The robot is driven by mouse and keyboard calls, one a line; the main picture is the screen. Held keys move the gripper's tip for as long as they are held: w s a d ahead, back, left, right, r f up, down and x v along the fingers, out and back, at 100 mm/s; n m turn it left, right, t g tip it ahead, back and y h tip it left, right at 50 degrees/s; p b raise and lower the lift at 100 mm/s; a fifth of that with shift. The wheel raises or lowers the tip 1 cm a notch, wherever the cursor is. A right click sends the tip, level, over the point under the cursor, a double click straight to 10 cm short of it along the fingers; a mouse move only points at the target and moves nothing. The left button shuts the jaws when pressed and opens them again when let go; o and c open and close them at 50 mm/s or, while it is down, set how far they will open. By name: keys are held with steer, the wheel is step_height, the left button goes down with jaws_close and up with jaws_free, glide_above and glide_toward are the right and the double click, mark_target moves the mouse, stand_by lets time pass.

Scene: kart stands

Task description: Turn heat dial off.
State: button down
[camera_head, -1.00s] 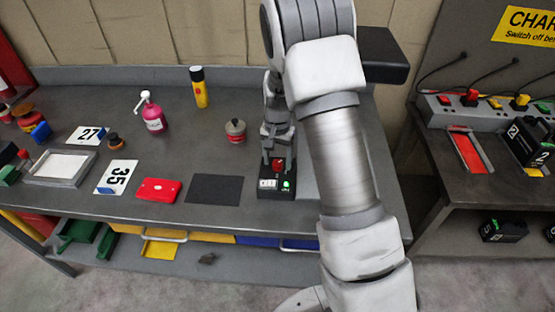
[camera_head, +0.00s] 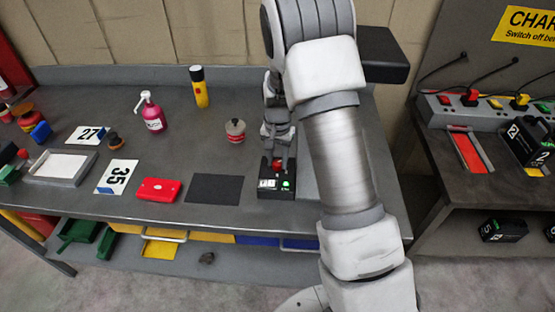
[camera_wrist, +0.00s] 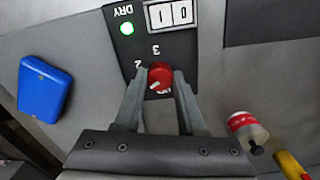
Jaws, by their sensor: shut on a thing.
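The heat dial is a small red knob (camera_wrist: 160,74) with a white mark, on a black control box (camera_wrist: 120,42). Its scale is seen upside down in the wrist view, with a 3 and a partly covered 2. A green DRY light is lit, beside a white panel reading 0 and 1. The box (camera_head: 268,193) stands at the bench's front edge in the head view. My gripper (camera_wrist: 157,78) is shut on the dial, one finger on each side. In the head view my gripper (camera_head: 277,150) points down over the box and partly hides the dial.
A dark mat (camera_head: 214,190) lies left of the box, with a red case (camera_head: 159,189) beyond it. A blue object (camera_wrist: 45,90) lies near the box in the wrist view. My arm hides the bench's right part.

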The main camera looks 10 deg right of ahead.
mark_target(277, 163)
steer(key=shift+n, duration=0.3)
steer(key=n+b, duration=0.2)
steer(key=n, duration=0.2)
steer(key=shift+n, duration=0.4)
steer(key=n+b, duration=0.1)
steer(key=n, duration=0.5)
steer(key=shift+n, duration=0.3)
steer(key=c, duration=0.5)
jaws_free()
step_height(277, 163, up, 18)
steer(key=shift+f+p, duration=0.25)
steer(key=shift+p, duration=0.05)
